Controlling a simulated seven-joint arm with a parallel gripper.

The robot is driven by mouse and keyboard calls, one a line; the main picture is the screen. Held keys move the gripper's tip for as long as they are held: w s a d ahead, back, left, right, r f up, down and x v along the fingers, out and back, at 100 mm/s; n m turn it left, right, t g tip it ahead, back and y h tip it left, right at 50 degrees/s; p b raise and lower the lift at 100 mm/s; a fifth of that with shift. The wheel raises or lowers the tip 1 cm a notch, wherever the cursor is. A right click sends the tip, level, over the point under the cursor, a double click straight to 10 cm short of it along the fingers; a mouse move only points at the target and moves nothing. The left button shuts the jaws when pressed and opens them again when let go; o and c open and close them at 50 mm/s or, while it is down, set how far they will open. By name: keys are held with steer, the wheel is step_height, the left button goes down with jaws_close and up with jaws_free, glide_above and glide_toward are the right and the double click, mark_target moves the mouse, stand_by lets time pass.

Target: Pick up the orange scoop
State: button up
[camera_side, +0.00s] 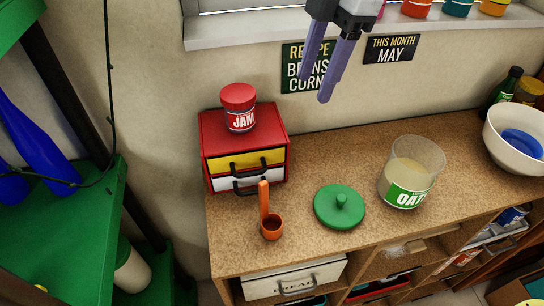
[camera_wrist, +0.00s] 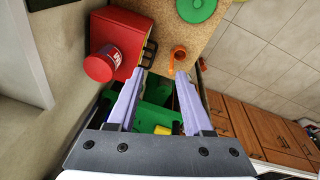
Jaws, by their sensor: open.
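The orange scoop (camera_side: 271,227) stands on the cork-coloured counter in the side view, its cup down and its handle pointing up against the front of the small red cabinet. In the wrist view the scoop (camera_wrist: 179,54) shows beyond the fingertips, between them and slightly right of the middle. My gripper (camera_side: 327,98) is high above the counter in the side view, well apart from the scoop. Its two purple fingers are open and empty; the wrist view also shows the open gripper (camera_wrist: 160,74).
The red cabinet (camera_side: 213,150) with a jam jar (camera_side: 239,110) on top stands behind the scoop. A green lid (camera_side: 339,207) and an oat jar (camera_side: 411,172) are to its right. A white bowl (camera_side: 507,149) sits far right. The counter's front edge is close to the scoop.

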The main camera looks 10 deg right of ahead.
steer(key=s+a+f+n+g+h, duration=0.1)
steer(key=s+a+f+n, duration=0.15)
steer(key=a+f, duration=0.55)
glide_toward(261, 213)
steer(key=shift+w+a+f+m, duration=0.2)
steer(key=shift+w+m, duration=0.15)
steer(key=shift+m, duration=0.1)
steer(key=shift+s+a+f, duration=0.1)
steer(key=shift+s+f, duration=0.1)
steer(key=shift+f, duration=1.2)
steer(key=shift+s+f, duration=0.15)
steer(key=shift+f, duration=1.2)
jaws_close()
